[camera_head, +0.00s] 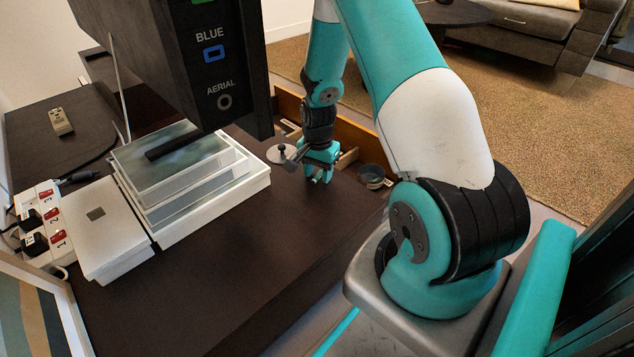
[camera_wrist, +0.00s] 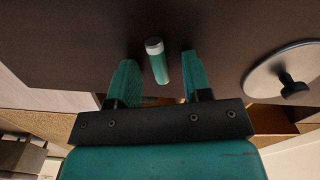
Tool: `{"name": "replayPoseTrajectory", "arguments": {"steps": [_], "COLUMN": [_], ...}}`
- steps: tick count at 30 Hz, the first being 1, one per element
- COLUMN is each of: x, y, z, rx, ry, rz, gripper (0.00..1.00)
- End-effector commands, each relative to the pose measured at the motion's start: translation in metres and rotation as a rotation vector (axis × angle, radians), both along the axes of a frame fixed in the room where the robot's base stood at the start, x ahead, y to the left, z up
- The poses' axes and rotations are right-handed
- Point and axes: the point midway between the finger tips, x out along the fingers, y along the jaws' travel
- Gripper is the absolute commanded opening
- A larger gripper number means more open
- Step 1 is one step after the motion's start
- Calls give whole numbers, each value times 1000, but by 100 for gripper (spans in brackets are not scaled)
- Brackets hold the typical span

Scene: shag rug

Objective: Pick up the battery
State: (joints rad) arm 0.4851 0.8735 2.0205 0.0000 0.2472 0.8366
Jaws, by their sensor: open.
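The battery (camera_wrist: 158,62) is a small teal-green cylinder with a pale end cap. In the wrist view it lies on the dark tabletop (camera_wrist: 75,40), between and slightly beyond the fingertips. My gripper (camera_wrist: 160,78) is open, with one teal finger on each side of the battery and a gap showing on both sides. In the head view my gripper (camera_head: 318,178) points down low over the dark tabletop, near its far edge. I cannot make out the battery in the head view, where the gripper hides that spot.
A round lid with a black knob (camera_wrist: 285,70) lies right of the gripper in the wrist view. A dark round container (camera_head: 372,176) stands to its right in the head view. White stacked trays (camera_head: 200,205), a white box (camera_head: 97,232) and a power strip (camera_head: 40,222) are left. The front tabletop is clear.

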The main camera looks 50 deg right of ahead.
Motion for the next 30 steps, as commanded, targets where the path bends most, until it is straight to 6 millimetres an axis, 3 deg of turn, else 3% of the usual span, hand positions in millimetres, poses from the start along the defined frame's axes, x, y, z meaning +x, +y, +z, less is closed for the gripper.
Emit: {"name": "replayPoseTrajectory", "arguments": {"steps": [3, 9, 22, 26, 30], "x": [0, 0, 0, 0, 0], "y": [0, 0, 0, 0, 0], "z": [2, 2, 10, 27, 60], "rx": [0, 0, 0, 0, -1], "ry": [0, 0, 0, 0, -2], "rz": [0, 0, 0, 0, 0], "gripper": [43, 0, 0, 0, 0]}}
